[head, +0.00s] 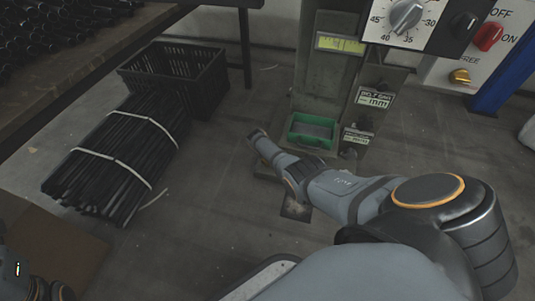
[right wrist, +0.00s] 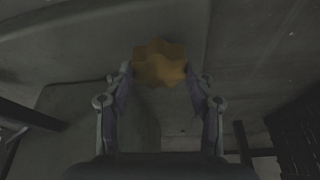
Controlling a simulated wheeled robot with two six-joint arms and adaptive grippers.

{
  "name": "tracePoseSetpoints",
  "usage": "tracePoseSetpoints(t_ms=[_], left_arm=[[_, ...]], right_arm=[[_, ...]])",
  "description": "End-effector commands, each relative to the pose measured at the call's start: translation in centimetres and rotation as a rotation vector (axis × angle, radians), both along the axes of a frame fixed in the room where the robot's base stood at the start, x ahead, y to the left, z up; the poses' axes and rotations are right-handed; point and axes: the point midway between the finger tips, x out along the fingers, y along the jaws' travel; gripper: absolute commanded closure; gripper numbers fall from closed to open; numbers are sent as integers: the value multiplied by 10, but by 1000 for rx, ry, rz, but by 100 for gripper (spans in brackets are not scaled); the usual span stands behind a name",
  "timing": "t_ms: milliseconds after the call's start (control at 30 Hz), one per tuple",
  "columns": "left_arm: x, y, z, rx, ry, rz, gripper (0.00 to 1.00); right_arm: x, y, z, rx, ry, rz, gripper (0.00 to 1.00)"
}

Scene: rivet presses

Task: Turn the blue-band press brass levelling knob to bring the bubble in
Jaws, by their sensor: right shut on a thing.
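A brass levelling knob (right wrist: 159,63) with a lobed edge shows in the right wrist view. My right gripper (right wrist: 160,78) is shut on it, with one finger at each side. In the head view my right arm reaches down and left across the press foot; its fingers and the held knob are hidden there. A yellow-green level vial (head: 340,43) is on the front of the press column (head: 325,80). The bubble's place in it is too small to tell. My left gripper is not in view.
A green tray (head: 292,131) sits at the press foot. Above right are a dial (head: 405,16), a red switch (head: 488,37) and a brass knob (head: 460,77) marked FREE. Tied black rods (head: 110,160) and a black crate (head: 178,48) lie left. The middle floor is clear.

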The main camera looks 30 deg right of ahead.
Motion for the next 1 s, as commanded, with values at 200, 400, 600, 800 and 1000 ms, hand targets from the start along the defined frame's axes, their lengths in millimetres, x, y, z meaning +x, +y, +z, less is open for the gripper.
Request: tracePoseSetpoints(t_ms=[200, 400, 600, 800, 1000], left_arm=[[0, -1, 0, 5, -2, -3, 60], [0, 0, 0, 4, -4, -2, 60], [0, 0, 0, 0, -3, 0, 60], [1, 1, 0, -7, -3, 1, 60], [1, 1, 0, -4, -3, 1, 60]], right_arm=[[0, 1, -1, 1, 2, 1, 77], [0, 1, -1, 0, 2, 1, 23], [0, 0, -1, 0, 2, 1, 23], [0, 1, 2, 0, 0, 0, 23], [-4, 7, 19, -2, -1, 1, 23]])
